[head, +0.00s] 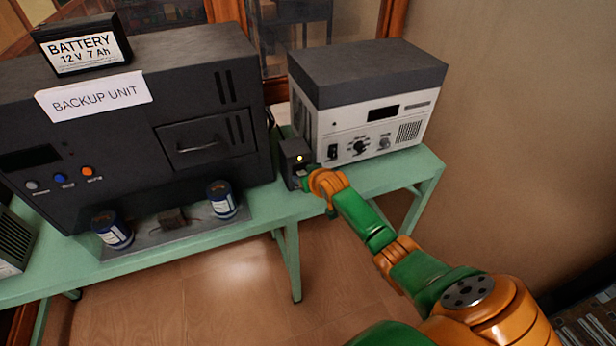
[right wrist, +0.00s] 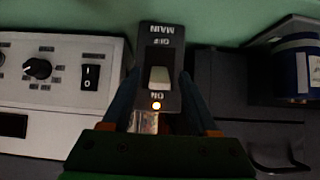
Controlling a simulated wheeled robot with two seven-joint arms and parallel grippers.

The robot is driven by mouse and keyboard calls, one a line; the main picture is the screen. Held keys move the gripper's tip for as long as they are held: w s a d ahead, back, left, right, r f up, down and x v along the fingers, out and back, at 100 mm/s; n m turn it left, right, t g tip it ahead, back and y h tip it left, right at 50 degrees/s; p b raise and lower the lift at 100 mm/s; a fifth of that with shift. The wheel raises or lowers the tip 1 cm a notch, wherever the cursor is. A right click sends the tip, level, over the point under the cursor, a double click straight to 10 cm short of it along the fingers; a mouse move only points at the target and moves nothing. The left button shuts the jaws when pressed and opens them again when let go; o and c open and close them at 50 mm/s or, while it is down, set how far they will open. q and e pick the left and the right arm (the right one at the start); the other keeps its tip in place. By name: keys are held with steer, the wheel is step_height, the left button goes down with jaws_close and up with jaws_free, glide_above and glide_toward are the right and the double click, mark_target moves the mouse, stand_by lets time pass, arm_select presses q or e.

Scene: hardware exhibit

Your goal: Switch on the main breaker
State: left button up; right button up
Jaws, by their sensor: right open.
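The main breaker is a small dark box (head: 292,152) between the backup unit and the grey-white device in the head view. In the right wrist view its face (right wrist: 171,35) reads MAIN, OFF and ON upside down. Its pale lever (right wrist: 159,77) sits nearer the ON label than the OFF label. An orange lamp beside ON glows. My right gripper (right wrist: 157,80) is open, its two blue fingers on either side of the breaker and lever; contact cannot be told. In the head view the right gripper (head: 303,180) is at the breaker's front, partly hidden. My left gripper is not in view.
The large dark backup unit (head: 130,125) stands left, with a battery (head: 83,45) on top and two blue cans (head: 113,230) (head: 222,199) in front. The device (head: 368,95) with a knob and rocker switch stands right. All rest on a green bench (head: 262,207).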

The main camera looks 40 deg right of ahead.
steer(key=p+v, duration=0.1)
steer(key=v, duration=0.5)
steer(key=shift+s+r, duration=0.2)
steer(key=shift+s, duration=0.05)
steer(key=s+a+f+n+g+y, duration=0.1)
steer(key=s+a+f+g, duration=0.1)
steer(key=s+f, duration=0.6)
steer(key=s+a+f+n+g, duration=0.15)
steer(key=s+f, duration=0.35)
steer(key=f, duration=0.8)
steer(key=s+a+f+n+g, duration=0.1)
steer(key=s+a+f, duration=0.2)
steer(key=s, duration=0.6)
steer(key=s+a+f+g+y, duration=0.1)
steer(key=s+a+f+g, duration=0.1)
steer(key=s+f, duration=0.3)
steer(key=s+a+f+n+g+b, duration=0.1)
steer(key=s+a+f, duration=0.3)
steer(key=s, duration=0.9)
steer(key=shift+s+a+f+n+g+y, duration=0.2)
steer(key=shift+a+f+n+g+y, duration=0.15)
steer(key=shift+f+g, duration=0.3)
steer(key=shift+d+r, duration=0.1)
